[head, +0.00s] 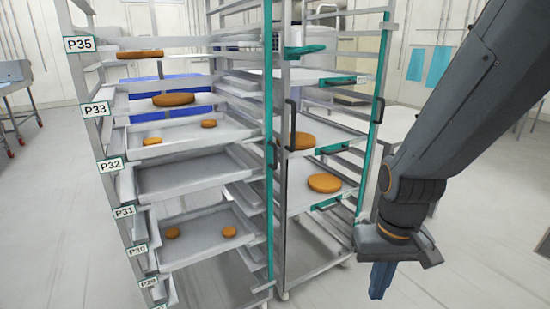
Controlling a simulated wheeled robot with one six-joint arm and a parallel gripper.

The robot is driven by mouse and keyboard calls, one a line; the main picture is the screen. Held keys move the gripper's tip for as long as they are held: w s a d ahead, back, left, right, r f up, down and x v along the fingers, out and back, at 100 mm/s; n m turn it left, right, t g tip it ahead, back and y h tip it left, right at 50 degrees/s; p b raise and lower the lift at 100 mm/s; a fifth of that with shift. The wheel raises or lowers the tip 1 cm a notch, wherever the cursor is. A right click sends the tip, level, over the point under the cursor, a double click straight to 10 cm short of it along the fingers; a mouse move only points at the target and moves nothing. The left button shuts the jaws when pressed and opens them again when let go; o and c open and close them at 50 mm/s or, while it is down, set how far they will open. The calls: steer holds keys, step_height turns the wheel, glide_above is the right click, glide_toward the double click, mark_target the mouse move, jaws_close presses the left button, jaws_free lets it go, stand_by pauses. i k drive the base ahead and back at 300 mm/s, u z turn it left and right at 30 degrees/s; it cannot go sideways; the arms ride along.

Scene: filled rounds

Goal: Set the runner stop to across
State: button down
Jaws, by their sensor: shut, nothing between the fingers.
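A metal tray rack (268,180) with teal uprights stands in the middle of the head view. A short teal piece (304,50) sticks out sideways near the top of its right section. Other teal pieces sit at the front edges of the trays below, such as one lower down (330,203). I cannot tell for sure which part is the runner stop or how it is set. My gripper (381,281) hangs at the lower right, its blue fingers pointing down, shut and empty. It is apart from the rack, to the right of it.
Trays with round orange-brown pieces (324,183) fill several levels; one tray (180,178) at left is empty. Labels such as P35 (78,44) mark the left post. A dark handle (293,125) stands out at the rack's middle. Open floor (440,270) lies at right.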

mark_target(270, 148)
steer(key=u, duration=0.3)
steer(key=i, duration=1.1)
steer(key=z, duration=0.4)
